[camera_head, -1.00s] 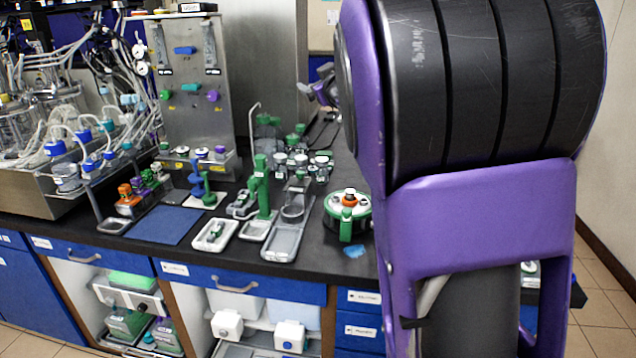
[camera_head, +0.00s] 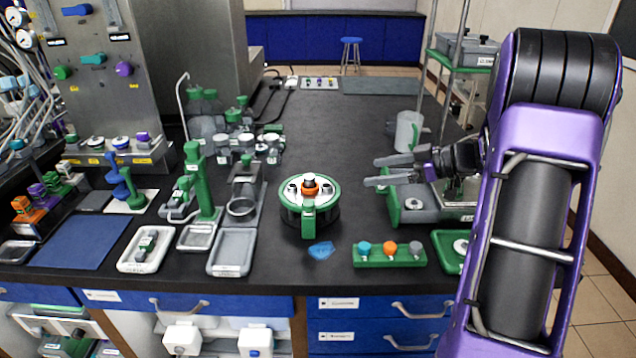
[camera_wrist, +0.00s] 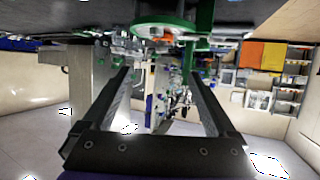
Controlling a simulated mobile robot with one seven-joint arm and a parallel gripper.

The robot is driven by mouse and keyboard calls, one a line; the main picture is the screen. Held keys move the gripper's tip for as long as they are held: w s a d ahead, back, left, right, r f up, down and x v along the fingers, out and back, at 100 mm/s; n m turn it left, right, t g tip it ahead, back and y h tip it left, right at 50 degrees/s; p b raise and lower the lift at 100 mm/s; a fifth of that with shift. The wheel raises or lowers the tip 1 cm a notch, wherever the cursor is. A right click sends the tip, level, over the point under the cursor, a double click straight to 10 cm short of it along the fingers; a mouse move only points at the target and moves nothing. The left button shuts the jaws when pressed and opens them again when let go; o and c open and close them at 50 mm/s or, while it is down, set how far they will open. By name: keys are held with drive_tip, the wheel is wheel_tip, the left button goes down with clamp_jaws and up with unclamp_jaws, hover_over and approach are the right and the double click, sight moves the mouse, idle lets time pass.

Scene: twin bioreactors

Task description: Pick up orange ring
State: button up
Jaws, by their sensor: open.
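An orange ring (camera_head: 311,189) sits around the middle post on top of a round green-rimmed device (camera_head: 288,198) on the black bench. My gripper (camera_head: 378,171) is to the right of the device, open and empty, with its fingers pointing left. In the wrist view my gripper (camera_wrist: 158,76) shows two spread fingers with nothing between them. The green rim (camera_wrist: 165,27) appears upside down at the top of that view, with a bit of orange (camera_wrist: 160,38) below it.
A green rack (camera_head: 375,261) with blue, orange and grey knobs stands at the bench's front edge. A grey-green box (camera_head: 418,214) sits under my gripper.

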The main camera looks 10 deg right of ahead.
drive_tip(key=b, duration=0.2)
approach(314, 184)
drive_tip(key=x, duration=0.4)
drive_tip(key=shift+w+a+r, duration=0.15)
drive_tip(key=shift+r, duration=0.2)
drive_tip(key=x, duration=0.1)
drive_tip(key=b+x, duration=0.1)
drive_tip(key=x, duration=0.3)
drive_tip(key=shift+s+f, duration=0.25)
drive_tip(key=shift+f, duration=0.15)
drive_tip(key=c, duration=1.4)
